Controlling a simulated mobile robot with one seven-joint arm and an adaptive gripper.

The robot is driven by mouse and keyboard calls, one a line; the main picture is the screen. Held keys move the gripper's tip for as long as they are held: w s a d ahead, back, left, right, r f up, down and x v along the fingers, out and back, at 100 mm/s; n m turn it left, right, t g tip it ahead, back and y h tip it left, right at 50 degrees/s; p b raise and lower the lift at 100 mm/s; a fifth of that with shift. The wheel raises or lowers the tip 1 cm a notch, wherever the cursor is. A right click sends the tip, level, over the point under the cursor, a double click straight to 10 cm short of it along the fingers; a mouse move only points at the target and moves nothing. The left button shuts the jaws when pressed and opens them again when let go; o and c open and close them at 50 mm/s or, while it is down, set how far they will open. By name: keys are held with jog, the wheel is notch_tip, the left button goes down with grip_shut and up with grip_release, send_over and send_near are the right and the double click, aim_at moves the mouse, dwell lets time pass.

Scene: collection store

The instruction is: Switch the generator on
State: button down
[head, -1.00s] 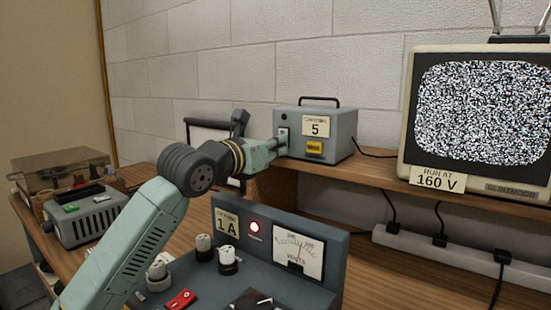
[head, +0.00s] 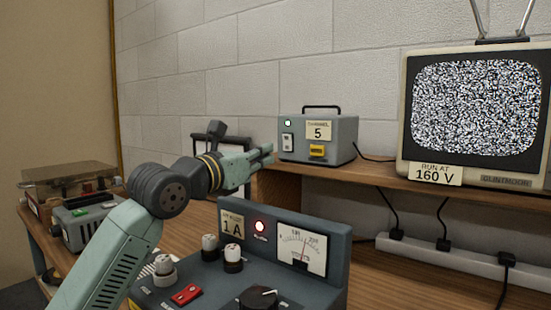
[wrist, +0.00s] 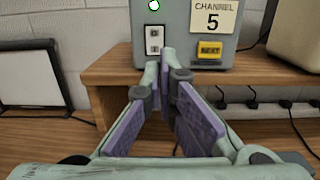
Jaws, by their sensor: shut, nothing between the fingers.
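The generator (head: 342,130) appears to be the grey box with a top handle and a "CHANNEL 5" label, on the wooden shelf. Its white rocker switch (head: 287,142) is on the left of the front face, and a round lamp (head: 287,123) above it glows white. The wrist view shows the switch (wrist: 154,40) and the lit lamp (wrist: 153,5). My gripper (head: 268,152) is shut and empty, in front of the box and a little below and left of the switch, apart from it. A yellow button (head: 317,150) sits right of the switch.
A television (head: 478,115) showing static stands right on the shelf (head: 385,180), labelled "RUN AT 160 V". Below my arm is a blue-grey console (head: 338,270) with a lit red lamp, volt meter, knobs and red switch. A power strip (head: 420,250) with cables lies right.

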jog(key=b+v, duration=0.1)
jog(key=v, duration=0.5)
jog(key=shift+a+f, duration=0.3)
jog(key=shift+f, duration=0.05)
